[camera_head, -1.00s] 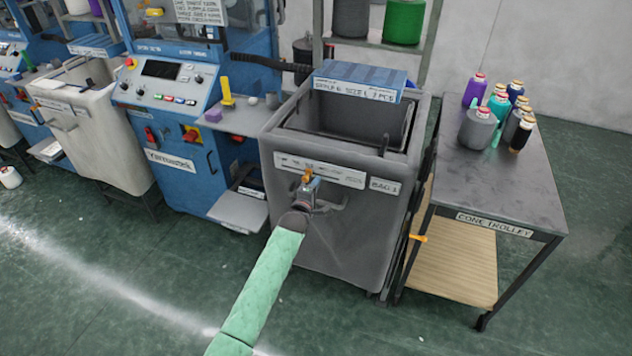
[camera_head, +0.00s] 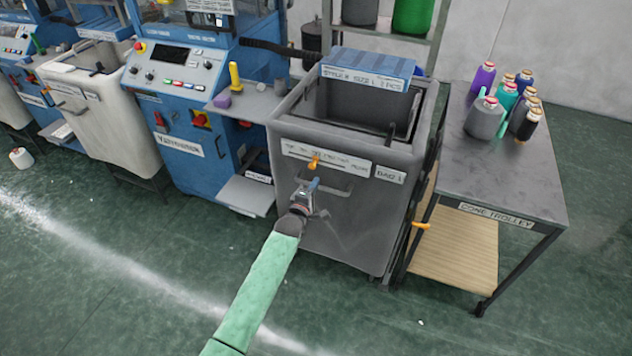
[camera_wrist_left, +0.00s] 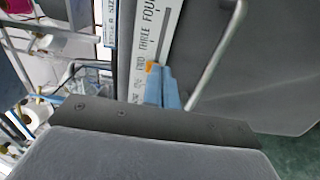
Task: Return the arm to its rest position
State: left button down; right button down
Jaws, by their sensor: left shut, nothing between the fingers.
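My left arm, in a green sleeve, reaches up from the bottom of the head view. Its gripper (camera_head: 314,184) is shut and empty in front of the grey bin (camera_head: 345,235), close to the bin's front handle. In the left wrist view the blue fingers (camera_wrist_left: 163,88) are together, with the bin's label strip and metal handle (camera_wrist_left: 218,55) just beyond them. An orange marker (camera_head: 314,162) sits on the label strip (camera_head: 345,165) above the gripper in the head view. I cannot tell whether the fingers touch the bin. My right gripper is not in view.
A cone trolley (camera_head: 500,190) with several yarn cones stands right of the bin. A blue knitting machine (camera_head: 185,110) and a pale bin (camera_head: 100,120) stand to the left. The green floor (camera_head: 130,270) at the front left is clear.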

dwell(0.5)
